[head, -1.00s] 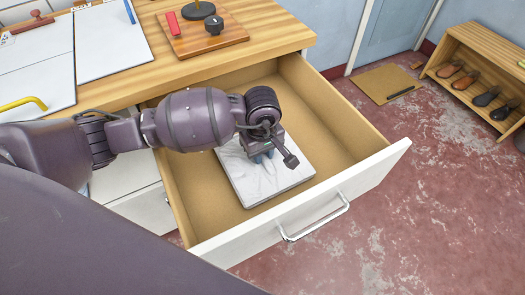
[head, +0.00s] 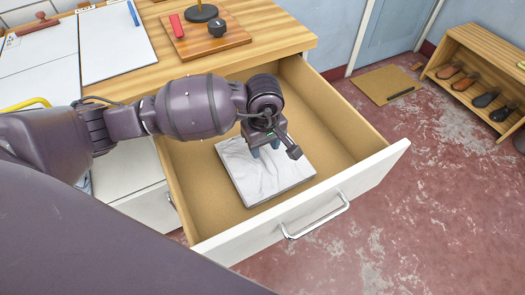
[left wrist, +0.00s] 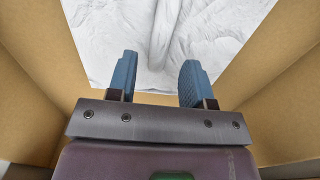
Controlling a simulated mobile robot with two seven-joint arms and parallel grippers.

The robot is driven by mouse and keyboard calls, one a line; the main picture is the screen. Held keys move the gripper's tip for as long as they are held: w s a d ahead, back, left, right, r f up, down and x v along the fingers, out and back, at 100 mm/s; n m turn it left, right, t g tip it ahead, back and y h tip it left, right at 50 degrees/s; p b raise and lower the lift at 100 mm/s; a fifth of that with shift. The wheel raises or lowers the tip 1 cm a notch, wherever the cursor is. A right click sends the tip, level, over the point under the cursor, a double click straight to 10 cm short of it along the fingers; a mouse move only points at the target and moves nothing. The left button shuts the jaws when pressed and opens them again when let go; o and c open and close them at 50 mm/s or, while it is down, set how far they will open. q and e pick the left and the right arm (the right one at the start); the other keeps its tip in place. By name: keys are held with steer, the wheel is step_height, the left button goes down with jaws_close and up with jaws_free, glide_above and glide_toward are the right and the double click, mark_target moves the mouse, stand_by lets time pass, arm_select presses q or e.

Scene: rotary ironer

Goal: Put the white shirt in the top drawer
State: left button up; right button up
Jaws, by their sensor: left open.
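The white shirt (head: 257,176) lies folded flat on the floor of the open top drawer (head: 338,143). In the left wrist view the shirt (left wrist: 120,40) fills the top middle, with a fold line down it. My left gripper (head: 264,150) is over the shirt's far part, pointing down into the drawer. In the left wrist view its two blue fingers (left wrist: 157,78) are apart with nothing between them. The gripper hides a small part of the shirt in the head view. My right gripper is not in view.
The drawer front with its metal handle (head: 316,215) faces the lower right. The wooden counter (head: 270,42) above holds a board with a black knob (head: 217,27). A shoe rack (head: 480,75) stands at the right. Bare drawer floor surrounds the shirt.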

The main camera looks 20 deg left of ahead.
mark_target(264, 155)
arm_select(q)
step_height(264, 155, up, 9)
steer(key=p, duration=0.1)
steer(key=shift+f, duration=0.2)
stand_by(0.4)
